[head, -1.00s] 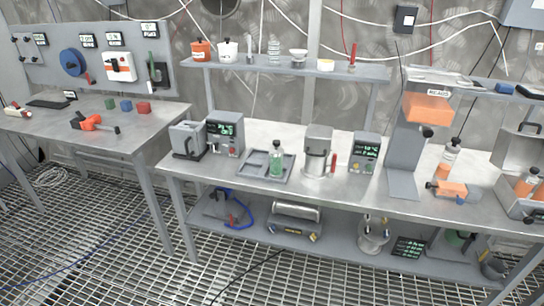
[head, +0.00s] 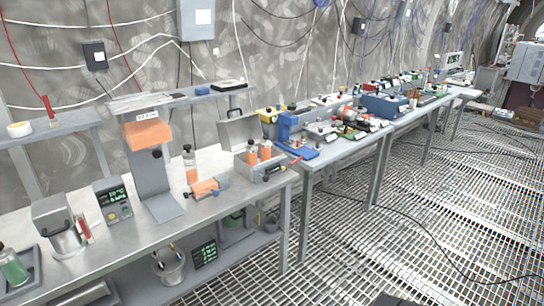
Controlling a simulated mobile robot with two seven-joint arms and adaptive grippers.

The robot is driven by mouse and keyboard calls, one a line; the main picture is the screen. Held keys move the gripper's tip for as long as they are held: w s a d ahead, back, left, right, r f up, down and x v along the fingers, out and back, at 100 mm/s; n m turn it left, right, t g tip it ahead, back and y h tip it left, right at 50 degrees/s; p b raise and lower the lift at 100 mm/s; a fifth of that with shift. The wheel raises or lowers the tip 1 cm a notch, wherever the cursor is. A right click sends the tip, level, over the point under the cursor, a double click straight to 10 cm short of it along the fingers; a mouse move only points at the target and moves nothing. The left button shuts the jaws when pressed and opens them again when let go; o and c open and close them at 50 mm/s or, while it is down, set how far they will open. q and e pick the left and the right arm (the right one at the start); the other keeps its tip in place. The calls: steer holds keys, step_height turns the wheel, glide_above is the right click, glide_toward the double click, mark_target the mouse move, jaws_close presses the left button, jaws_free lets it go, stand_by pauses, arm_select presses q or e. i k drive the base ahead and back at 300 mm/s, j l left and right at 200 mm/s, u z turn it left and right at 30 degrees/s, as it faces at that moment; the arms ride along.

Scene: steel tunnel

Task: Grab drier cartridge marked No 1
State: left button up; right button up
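Several orange-filled items that could be drier cartridges stand on the steel bench. One clear bottle-like cartridge with orange filling and a dark cap (head: 191,168) stands upright beside the grey stand. An orange piece with dark blue ends (head: 205,188) lies on the bench in front of it. Neither of my grippers is in view.
A grey stand with an orange hopper (head: 148,134) rises left of the cartridges. A display unit (head: 113,200) and a grey canister device (head: 58,224) stand further left. A blue press (head: 294,135) is on the adjoining bench. Grated floor (head: 400,220) is open at right, with a cable across it.

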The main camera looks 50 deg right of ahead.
mark_target(266, 144)
steer(key=z, duration=1.65)
steer(key=i+l+u, duration=0.2)
steer(key=i+l, duration=0.35)
